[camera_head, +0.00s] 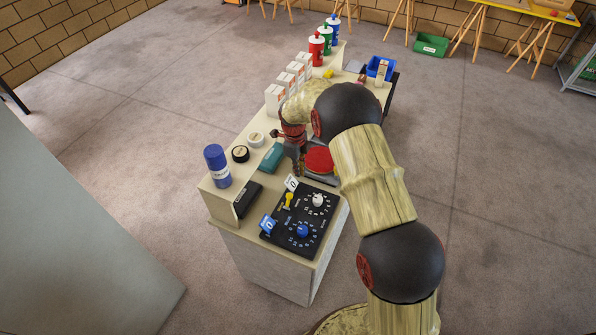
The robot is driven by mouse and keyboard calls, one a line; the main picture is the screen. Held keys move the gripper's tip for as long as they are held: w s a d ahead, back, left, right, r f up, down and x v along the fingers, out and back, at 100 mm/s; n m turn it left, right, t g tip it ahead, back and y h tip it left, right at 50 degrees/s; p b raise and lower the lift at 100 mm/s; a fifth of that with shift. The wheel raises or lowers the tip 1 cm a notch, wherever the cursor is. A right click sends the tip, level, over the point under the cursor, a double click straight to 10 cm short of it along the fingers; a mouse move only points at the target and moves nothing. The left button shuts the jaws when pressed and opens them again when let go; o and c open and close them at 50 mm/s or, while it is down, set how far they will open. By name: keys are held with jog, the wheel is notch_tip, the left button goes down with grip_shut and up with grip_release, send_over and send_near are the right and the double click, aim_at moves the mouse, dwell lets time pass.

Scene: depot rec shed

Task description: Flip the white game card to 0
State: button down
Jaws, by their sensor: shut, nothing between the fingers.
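The black game panel (285,239) lies on the near end of the long bench. The white game card (292,183) stands tilted at the panel's far left edge, and its face shows a dark mark that looks like 0. A blue card (268,224) at the near left edge also seems to read 0. My gripper (298,174) points down just behind the white card, shut and empty. Whether it touches the card I cannot tell. The panel also carries a white knob (318,200), a blue knob (303,230) and a yellow piece (289,200).
A blue cylinder (217,166), a black case (247,199) and a teal box (272,157) sit left of my gripper. A red round object (319,160) is close on its right. White cartons (275,99) and colored bottles (316,48) stand farther back.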

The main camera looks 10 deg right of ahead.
jog(key=shift+r, duration=0.1)
notch_tip(320, 180, up, 12)
jog(key=shift+w+a, duration=0.25)
jog(key=shift+a, duration=0.05)
dwell(0.7)
